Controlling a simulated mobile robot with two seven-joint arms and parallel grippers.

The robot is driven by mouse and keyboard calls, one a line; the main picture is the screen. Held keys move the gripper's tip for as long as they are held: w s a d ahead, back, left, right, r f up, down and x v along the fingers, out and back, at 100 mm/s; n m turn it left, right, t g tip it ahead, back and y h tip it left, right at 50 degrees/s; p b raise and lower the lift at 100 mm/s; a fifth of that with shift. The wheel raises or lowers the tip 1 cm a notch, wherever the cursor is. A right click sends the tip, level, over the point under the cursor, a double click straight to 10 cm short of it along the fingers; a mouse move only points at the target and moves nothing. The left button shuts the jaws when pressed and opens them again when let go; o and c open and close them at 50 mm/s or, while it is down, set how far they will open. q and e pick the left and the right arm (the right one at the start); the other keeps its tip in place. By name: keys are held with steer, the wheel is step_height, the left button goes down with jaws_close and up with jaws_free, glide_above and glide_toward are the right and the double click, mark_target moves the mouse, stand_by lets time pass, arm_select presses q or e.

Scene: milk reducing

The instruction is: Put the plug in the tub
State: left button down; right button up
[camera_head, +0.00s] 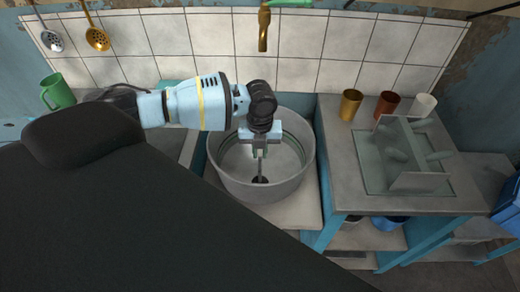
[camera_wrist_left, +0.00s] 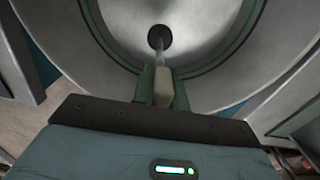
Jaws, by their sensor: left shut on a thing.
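The tub (camera_head: 230,178) is a round grey metal basin in the middle of the head view; its inside fills the top of the left wrist view (camera_wrist_left: 85,60). My left gripper (camera_head: 260,153) is over the tub and points down into it. In the left wrist view the gripper (camera_wrist_left: 162,90) is shut on the pale stem of the plug (camera_wrist_left: 160,58). The stem leads to a dark round spot at the tub's bottom. I cannot tell whether this spot is the plug's base or the drain hole. My right gripper is not in view.
Right of the tub is a counter (camera_head: 345,190) with a gold cup (camera_head: 350,105), a copper cup (camera_head: 386,106), a white cup (camera_head: 423,106) and a clear rack (camera_head: 415,150). A brass tap (camera_head: 264,30) hangs behind the tub. A green mug (camera_head: 57,92) stands at the left.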

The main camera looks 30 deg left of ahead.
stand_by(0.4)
arm_select(q)
steer(key=c, duration=0.7)
jaws_free()
steer(key=shift+f, duration=0.1)
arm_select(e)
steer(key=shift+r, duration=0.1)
arm_select(q)
steer(key=shift+r, duration=0.25)
steer(key=shift+r+p, duration=0.9)
steer(key=shift+r, duration=1.1)
steer(key=shift+r+p, duration=0.6)
steer(key=shift+r, duration=0.95)
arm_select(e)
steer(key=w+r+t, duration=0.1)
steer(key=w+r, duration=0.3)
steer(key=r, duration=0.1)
